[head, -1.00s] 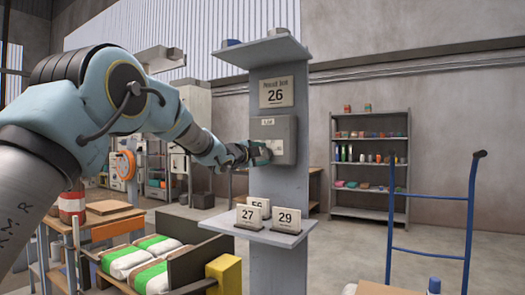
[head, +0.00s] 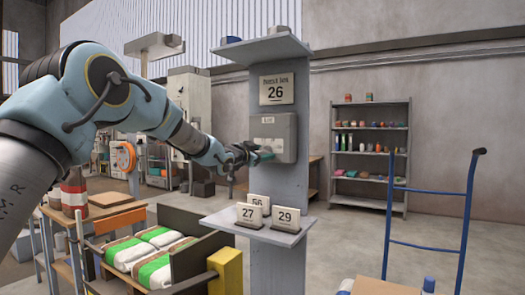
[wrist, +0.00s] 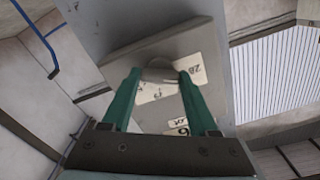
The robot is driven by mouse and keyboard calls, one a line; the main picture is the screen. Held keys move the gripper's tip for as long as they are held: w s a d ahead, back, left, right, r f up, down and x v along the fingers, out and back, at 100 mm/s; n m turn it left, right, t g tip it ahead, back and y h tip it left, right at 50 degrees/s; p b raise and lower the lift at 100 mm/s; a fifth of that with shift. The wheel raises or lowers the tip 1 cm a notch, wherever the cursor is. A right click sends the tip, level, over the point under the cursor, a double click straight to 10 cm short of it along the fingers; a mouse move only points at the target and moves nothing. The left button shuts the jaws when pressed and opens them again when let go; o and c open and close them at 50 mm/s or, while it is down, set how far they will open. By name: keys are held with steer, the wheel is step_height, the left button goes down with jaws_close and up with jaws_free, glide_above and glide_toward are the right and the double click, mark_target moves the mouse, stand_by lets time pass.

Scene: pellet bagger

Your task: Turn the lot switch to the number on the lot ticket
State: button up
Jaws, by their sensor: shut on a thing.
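The lot switch is a grey box (head: 285,132) marked LOT on a grey post, below a plate (head: 277,89) reading 26 under a small line I cannot read clearly. My gripper (head: 264,155) reaches the front of the box from the left. In the wrist view its green fingers (wrist: 158,78) are shut on the grey switch knob (wrist: 158,66), with pale number labels (wrist: 193,72) around it. The fingers hide part of the labels, and the number the knob points to cannot be read. The box appears tilted in the wrist view.
Number cards 27 (head: 249,216), 56 (head: 258,203) and 29 (head: 286,219) stand on a small shelf (head: 247,232) below the box. A crate of green-and-white bags (head: 153,270) is at lower left. A blue hand truck (head: 428,247) stands right.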

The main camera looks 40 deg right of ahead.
steer(key=shift+f+n, duration=0.15)
steer(key=shift+n, duration=0.35)
steer(key=o, duration=1.4)
steer(key=b+v, duration=0.2)
steer(key=v, duration=0.8)
steer(key=shift+a, duration=0.4)
